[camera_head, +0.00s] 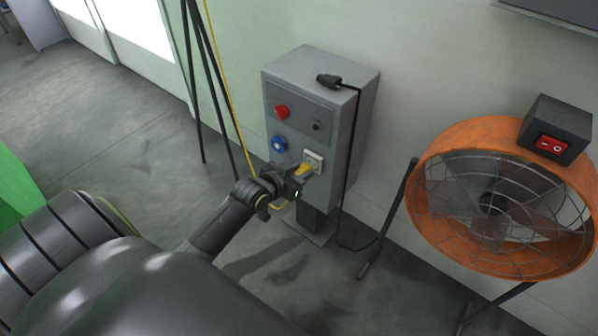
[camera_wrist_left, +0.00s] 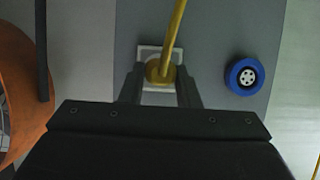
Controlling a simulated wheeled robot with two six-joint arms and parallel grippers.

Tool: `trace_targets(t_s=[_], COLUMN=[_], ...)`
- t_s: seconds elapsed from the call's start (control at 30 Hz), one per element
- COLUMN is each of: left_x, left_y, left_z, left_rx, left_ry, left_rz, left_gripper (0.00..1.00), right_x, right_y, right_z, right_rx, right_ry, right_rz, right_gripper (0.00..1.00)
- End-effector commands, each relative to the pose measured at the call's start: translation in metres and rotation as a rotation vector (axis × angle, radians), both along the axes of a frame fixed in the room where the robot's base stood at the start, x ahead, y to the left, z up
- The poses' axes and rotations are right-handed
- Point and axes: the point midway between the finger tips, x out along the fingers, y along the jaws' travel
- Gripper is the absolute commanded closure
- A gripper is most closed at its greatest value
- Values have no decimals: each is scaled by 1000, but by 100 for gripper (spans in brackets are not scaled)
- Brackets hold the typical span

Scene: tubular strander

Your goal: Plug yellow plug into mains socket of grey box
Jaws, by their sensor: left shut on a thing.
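The grey box (camera_head: 343,130) stands on a post against the wall, with a white mains socket (camera_head: 314,158) low on its front face. My left gripper (camera_head: 301,175) is at the socket, shut on the yellow plug (camera_head: 304,169). In the left wrist view the yellow plug (camera_wrist_left: 158,73) sits between the two fingers, in front of the white socket plate (camera_wrist_left: 146,52), with its yellow cable running up. The plug hides the socket's middle, so I cannot tell whether it is seated. My right gripper is not in view.
A blue round socket (camera_head: 278,144) and a red knob (camera_head: 281,112) are on the same face. A black plug (camera_head: 328,80) lies on top, its cable hanging down the right side. An orange fan (camera_head: 434,160) stands to the right, tripod legs (camera_head: 197,80) to the left.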

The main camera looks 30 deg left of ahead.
Motion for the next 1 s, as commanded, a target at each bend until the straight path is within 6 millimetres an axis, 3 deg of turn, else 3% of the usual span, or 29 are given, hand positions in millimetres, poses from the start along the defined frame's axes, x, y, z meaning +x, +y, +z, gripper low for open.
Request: trace_targets(t_s=[0.8,0.83,1.0], left_x=[20,20,20], left_y=[-2,-2,-2], left_z=[0,0,0], left_rx=[0,0,0], left_ry=[-1,-1,-1], left_rz=[0,0,0], left_gripper=[94,67,45], right_x=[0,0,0], right_y=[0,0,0], right_z=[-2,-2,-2], right_rx=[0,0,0], right_ry=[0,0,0], right_rz=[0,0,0], right_gripper=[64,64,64])
